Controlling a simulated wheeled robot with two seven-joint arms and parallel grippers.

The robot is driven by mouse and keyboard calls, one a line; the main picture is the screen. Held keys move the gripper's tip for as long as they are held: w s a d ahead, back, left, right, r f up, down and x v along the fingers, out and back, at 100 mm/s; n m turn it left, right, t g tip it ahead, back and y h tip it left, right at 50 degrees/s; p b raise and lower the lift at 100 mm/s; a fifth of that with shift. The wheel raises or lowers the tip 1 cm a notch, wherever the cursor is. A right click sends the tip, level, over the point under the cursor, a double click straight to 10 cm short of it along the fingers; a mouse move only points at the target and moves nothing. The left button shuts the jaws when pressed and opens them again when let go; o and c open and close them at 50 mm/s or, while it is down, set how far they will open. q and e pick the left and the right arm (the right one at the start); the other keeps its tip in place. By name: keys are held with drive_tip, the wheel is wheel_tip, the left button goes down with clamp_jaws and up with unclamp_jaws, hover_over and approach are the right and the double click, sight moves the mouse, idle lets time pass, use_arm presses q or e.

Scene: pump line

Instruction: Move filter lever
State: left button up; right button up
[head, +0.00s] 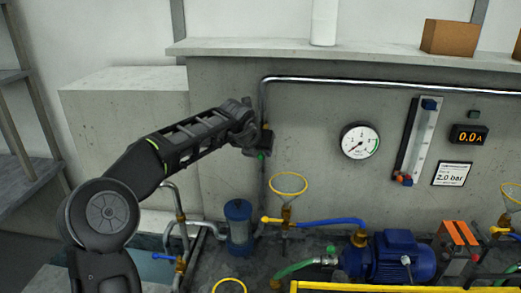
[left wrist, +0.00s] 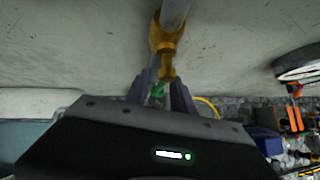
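The blue-capped filter (head: 238,222) stands upright at the lower middle of the head view, with a yellow lever (head: 270,220) on the line to its right. My left gripper (head: 262,146) is above the filter, at the vertical pipe on the wall. In the left wrist view a brass fitting (left wrist: 167,38) hangs on that pipe, just beyond my left gripper (left wrist: 163,92). A small green part (left wrist: 158,91) sits between its spread fingers; I see no clear grip on it. The green part also shows in the head view (head: 261,155). My right gripper is out of view.
A yellow ring handwheel (head: 289,183) stands right of the filter. A blue-handled valve (head: 165,257) is at lower left. A blue motor (head: 390,258) and a yellow rail (head: 400,288) are at the front right. A round gauge (head: 360,141) hangs on the wall.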

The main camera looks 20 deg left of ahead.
use_arm(q)
drive_tip(key=shift+r, duration=0.15)
drive_tip(key=b+v, duration=0.1)
drive_tip(key=v, duration=0.6)
drive_tip(key=shift+s+r, duration=0.2)
drive_tip(key=shift+s, duration=0.1)
drive_tip(key=shift+d, duration=0.1)
